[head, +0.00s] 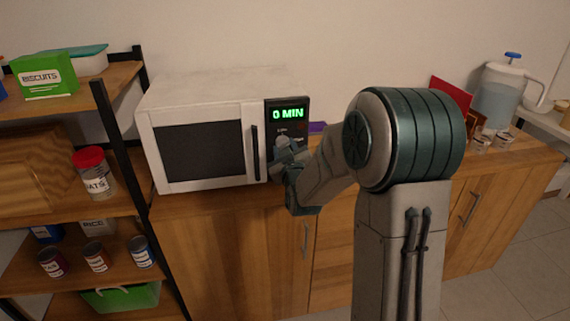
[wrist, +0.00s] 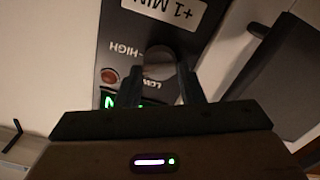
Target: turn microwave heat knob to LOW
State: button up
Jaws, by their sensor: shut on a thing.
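The white microwave (head: 200,130) stands on the wooden counter, its door shut. Its black control panel (head: 270,112) shows "0 MIN" in green. In the wrist view the grey round heat knob (wrist: 159,60) sits on the panel, which appears upside down. The labels "HIGH" and "LOW" are beside the knob; where it points I cannot tell. My gripper (wrist: 162,78) has a finger on each side of the knob and is shut on it. In the head view my gripper (head: 288,158) is at the panel and partly covers the knob area.
The dark door handle (head: 255,152) is just left of the panel; in the wrist view it is at the right. A "+1 MIN" button (wrist: 165,10) is close to the knob. A shelf with cans stands at left. A water pitcher (head: 497,95) is at right.

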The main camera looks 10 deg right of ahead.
jog(key=n+b, duration=0.3)
jog(key=b, duration=0.1)
jog(key=n+b, duration=0.4)
jog(key=b, duration=0.1)
jog(key=n+b, duration=0.3)
jog(key=b, duration=0.1)
jog(key=shift+a+f+n, duration=0.1)
jog(key=shift+f+n, duration=0.15)
jog(key=shift+n, duration=0.05)
jog(key=shift+r+n+b, duration=0.1)
jog(key=shift+n+b, duration=0.95)
jog(key=shift+n, duration=0.15)
jog(key=shift+r, duration=0.1)
jog(key=o, duration=1)
jog(key=shift+s, duration=0.1)
jog(key=s, duration=1.3)
jog(key=shift+s+p, duration=0.35)
